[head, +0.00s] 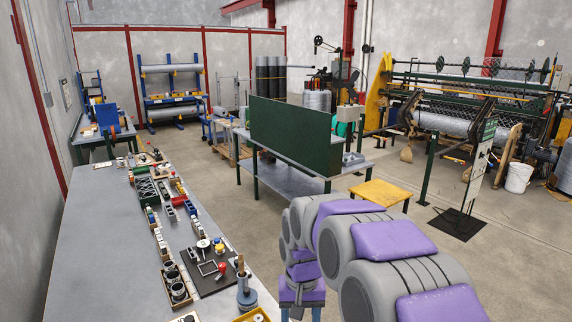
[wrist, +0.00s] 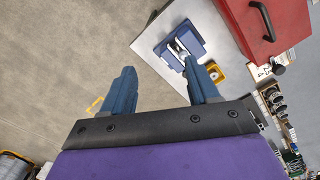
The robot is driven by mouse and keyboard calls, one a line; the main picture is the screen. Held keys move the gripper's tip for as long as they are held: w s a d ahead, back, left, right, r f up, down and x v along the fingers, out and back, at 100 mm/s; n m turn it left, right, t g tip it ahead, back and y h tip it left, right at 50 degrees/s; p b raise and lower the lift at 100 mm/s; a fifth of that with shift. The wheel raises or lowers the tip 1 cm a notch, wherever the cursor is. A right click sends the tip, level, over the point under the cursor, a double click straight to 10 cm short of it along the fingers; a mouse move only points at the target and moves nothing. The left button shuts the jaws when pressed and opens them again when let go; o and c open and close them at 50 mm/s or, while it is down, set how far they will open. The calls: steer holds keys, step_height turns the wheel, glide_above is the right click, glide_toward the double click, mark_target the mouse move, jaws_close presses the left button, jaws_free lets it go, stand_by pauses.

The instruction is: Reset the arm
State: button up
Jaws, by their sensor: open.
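My arm, grey with purple pads, reaches down through the lower right of the head view. My gripper (head: 301,314) hangs at the bottom edge of the head view, to the right of the long grey bench (head: 105,240). In the wrist view my gripper (wrist: 160,66) has its two blue fingers spread wide apart. Nothing is between them; bare floor and a bench corner show beyond. The fingertips are cut off or small in the head view.
In the wrist view a blue-and-white item (wrist: 182,45) and a red case (wrist: 268,30) with a black handle lie on the bench top. A yellow stool (head: 380,194) and a green-panelled table (head: 295,135) stand ahead. Open floor (head: 215,190) lies between the benches.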

steer(key=s+d, duration=0.3)
steer(key=s, duration=0.7)
steer(key=s+d+g+b, duration=0.1)
steer(key=s+d, duration=0.3)
steer(key=s, duration=0.7)
steer(key=s+d, duration=0.4)
steer(key=s, duration=0.6)
steer(key=shift+s+f+b, duration=0.35)
steer(key=shift+f+b, duration=0.05)
steer(key=shift+c, duration=0.4)
